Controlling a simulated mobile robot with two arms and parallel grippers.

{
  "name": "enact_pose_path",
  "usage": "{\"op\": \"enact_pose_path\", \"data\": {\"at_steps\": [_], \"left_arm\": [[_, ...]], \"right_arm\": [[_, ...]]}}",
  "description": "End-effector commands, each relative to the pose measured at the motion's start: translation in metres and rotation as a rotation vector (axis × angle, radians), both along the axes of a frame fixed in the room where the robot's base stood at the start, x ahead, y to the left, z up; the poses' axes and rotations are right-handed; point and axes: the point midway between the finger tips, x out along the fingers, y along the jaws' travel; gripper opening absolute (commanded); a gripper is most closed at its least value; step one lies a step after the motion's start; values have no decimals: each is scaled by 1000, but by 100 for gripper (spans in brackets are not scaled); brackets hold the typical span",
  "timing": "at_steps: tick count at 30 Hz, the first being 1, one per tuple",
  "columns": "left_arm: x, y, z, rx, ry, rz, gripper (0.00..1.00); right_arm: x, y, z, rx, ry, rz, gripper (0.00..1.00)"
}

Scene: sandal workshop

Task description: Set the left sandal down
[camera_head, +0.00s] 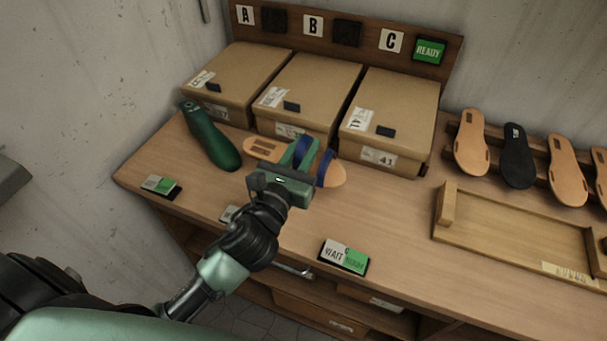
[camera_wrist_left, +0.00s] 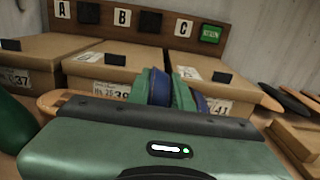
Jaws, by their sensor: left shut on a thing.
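The left sandal (camera_head: 262,148) has a tan sole and blue straps. It lies roughly level over the bench in front of the middle and right boxes. My left gripper (camera_head: 303,152) is shut on the sandal at its straps. I cannot tell whether the sole touches the bench top (camera_head: 310,215). My right gripper is not in view.
Three cardboard boxes (camera_head: 310,88) stand behind, under a board lettered A, B, C with a green READY sign (camera_head: 428,50). A green shoe last (camera_head: 210,138) lies left. A WAIT sign (camera_head: 344,256) is at the front edge. A wooden tray (camera_head: 510,265) and racked soles (camera_head: 470,145) are right.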

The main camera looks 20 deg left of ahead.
Motion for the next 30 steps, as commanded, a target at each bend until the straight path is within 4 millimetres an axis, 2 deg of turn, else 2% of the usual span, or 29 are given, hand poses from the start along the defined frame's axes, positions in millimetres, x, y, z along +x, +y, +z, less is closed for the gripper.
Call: {"op": "enact_pose_path", "data": {"at_steps": [1,8,15,29,30], "left_arm": [[0,0,-14,-2,1,3,0],[0,0,-34,-1,-4,1,0],[0,0,-70,-2,-2,3,0],[0,0,-79,1,-4,-1,0],[0,0,-79,0,-2,0,27]], "right_arm": [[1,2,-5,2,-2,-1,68],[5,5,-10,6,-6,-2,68],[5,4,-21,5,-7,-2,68],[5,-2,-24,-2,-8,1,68],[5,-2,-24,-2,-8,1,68]]}}
